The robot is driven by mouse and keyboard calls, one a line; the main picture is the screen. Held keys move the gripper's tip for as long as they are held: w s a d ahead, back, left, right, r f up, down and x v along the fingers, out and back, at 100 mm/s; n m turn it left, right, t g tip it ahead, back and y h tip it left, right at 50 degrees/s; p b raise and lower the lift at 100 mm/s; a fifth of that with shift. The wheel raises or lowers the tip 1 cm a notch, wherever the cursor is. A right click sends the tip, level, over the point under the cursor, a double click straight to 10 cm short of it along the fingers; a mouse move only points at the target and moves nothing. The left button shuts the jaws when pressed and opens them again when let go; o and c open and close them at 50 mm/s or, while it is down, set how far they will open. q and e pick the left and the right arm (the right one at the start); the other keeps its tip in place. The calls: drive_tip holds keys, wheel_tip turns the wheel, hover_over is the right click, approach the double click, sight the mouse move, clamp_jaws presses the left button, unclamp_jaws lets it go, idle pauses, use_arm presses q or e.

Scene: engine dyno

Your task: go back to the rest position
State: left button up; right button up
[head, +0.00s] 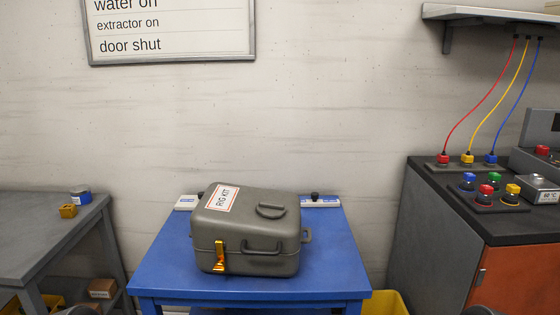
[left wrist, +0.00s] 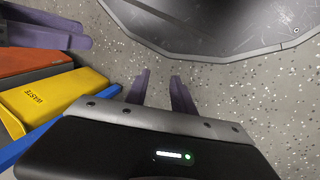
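My left gripper (left wrist: 160,74) shows in the left wrist view. Its two purple fingers stand apart with only speckled floor between them, so it is open and empty. Neither gripper shows clearly in the head view. Purple finger-like parts (left wrist: 45,32) at the upper left of the left wrist view match my finger colour and look like my right gripper. They are cut off by the frame edge, so I cannot tell if it is open or shut.
A grey RIG KIT case (head: 245,230), lid down, stands on a blue table (head: 335,270). A yellow WASTE bin (left wrist: 55,95) is near my left gripper. A grey bench (head: 35,235) stands left, a dark-topped console (head: 455,180) right. Floor beneath the left gripper is clear.

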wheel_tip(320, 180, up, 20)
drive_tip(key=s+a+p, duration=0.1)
drive_tip(key=p, duration=1.6)
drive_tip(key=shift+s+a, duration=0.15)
